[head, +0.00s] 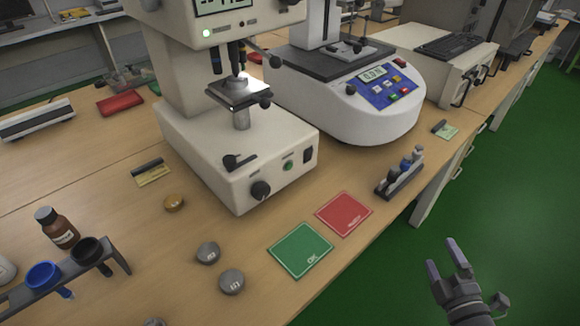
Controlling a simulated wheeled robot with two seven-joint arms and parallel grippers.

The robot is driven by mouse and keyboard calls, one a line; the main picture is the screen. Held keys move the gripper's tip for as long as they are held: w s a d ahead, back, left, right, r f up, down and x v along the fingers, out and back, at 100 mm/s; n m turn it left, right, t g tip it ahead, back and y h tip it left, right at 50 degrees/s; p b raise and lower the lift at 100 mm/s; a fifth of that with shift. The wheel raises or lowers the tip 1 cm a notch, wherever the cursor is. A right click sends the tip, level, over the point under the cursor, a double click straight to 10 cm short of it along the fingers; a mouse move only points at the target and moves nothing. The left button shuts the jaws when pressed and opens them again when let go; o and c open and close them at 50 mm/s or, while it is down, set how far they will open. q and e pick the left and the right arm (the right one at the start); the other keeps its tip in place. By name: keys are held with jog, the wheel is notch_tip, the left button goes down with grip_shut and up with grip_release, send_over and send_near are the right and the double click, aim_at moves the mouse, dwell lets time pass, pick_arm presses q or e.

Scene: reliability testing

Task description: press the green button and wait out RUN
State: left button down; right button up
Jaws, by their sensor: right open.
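The hardness tester (240,190) is a cream machine on the bench. A green button (288,166) is on the front of its base, between a black knob (260,190) and a dark switch (308,156). Its display (222,5) is cut off at the top edge, and I cannot read RUN there. A small green lamp (207,33) is lit below the display. A lit stage (238,92) holds a small sample under the head. My right gripper (445,259) is open and empty over the green floor, right of the bench edge, well apart from the button. My left gripper is out of view.
A green card (300,250) and a red card (343,213) lie before the tester. Round weights (231,281), a small rack (400,174) and a vial rack (95,270) stand nearby. A force tester (350,115) with a blue panel stands to the right.

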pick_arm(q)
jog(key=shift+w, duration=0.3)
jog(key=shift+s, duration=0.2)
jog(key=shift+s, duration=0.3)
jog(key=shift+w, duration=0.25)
